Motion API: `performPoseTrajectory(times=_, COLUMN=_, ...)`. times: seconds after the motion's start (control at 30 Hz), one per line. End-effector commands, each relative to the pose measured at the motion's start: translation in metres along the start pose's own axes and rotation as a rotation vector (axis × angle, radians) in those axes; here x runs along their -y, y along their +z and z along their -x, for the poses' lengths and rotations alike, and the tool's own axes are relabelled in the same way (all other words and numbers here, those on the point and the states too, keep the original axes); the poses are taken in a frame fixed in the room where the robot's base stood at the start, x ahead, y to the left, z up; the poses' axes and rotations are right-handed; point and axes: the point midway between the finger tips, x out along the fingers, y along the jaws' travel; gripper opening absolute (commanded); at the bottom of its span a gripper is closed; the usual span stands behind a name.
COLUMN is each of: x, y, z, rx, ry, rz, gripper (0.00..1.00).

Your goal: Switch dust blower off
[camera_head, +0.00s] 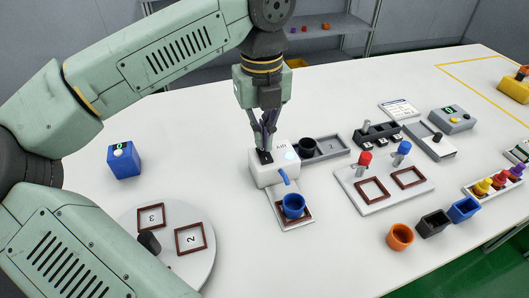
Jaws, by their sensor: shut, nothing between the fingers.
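The dust blower appears to be the white box (262,178) labelled "AIR" near the middle of the table, with a blue nozzle (284,177) on its front. A black switch (265,158) sits on its top, and a pale bluish round spot (291,155) shows on its top right. My gripper (266,147) points straight down over the switch with its fingers shut and empty. The fingertips are at or just above the switch; I cannot tell whether they touch it. The fingers partly cover the switch, so its position is unclear.
A blue pot (293,207) stands in a brown frame before the nozzle. A grey tray (333,146) with a black pot is behind right. A white board (385,188) with red and blue knobs is to the right. A turntable (168,262) and blue box (124,161) are left.

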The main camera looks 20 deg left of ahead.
Motion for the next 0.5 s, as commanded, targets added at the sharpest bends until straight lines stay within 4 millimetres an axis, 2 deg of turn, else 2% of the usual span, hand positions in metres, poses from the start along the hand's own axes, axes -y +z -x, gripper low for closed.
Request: performPoseTrajectory(times=0.5, x=-0.0001, y=0.0, z=-0.0087, rx=0.0, ry=0.0, rz=0.0, gripper=0.0)
